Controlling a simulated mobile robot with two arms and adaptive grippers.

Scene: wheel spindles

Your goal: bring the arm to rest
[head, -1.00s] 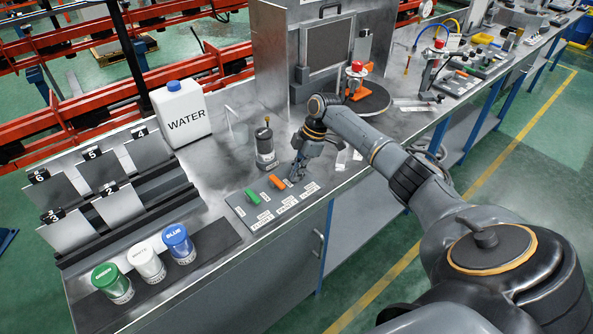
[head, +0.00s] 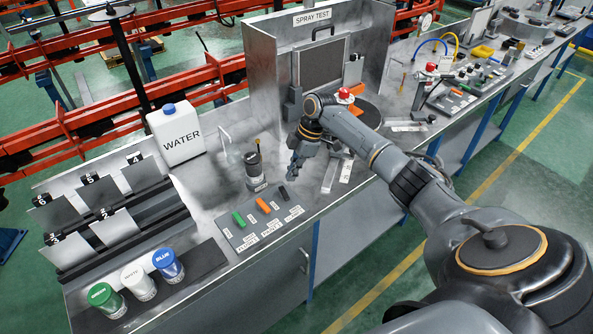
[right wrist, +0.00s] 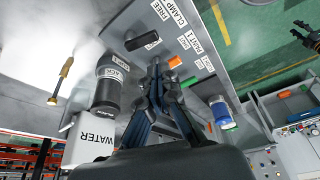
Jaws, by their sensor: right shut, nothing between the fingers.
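My right arm comes in from the lower right of the head view. Its gripper (head: 292,168) hangs above the bench, just behind the switch panel (head: 238,238). In the right wrist view its fingers (right wrist: 158,75) are together with nothing between them. The panel carries a green handle (head: 239,219), an orange handle (head: 263,206) and a black handle (head: 283,192); the gripper is apart from all three. My left gripper is not in view.
A dark canister (head: 255,172) stands close left of the gripper. The WATER jug (head: 178,136) stands behind it. The spray test booth (head: 265,75) rises at the back, with a red-topped fixture (head: 344,96) partly behind my arm. Lidded jars (head: 168,266) stand front left.

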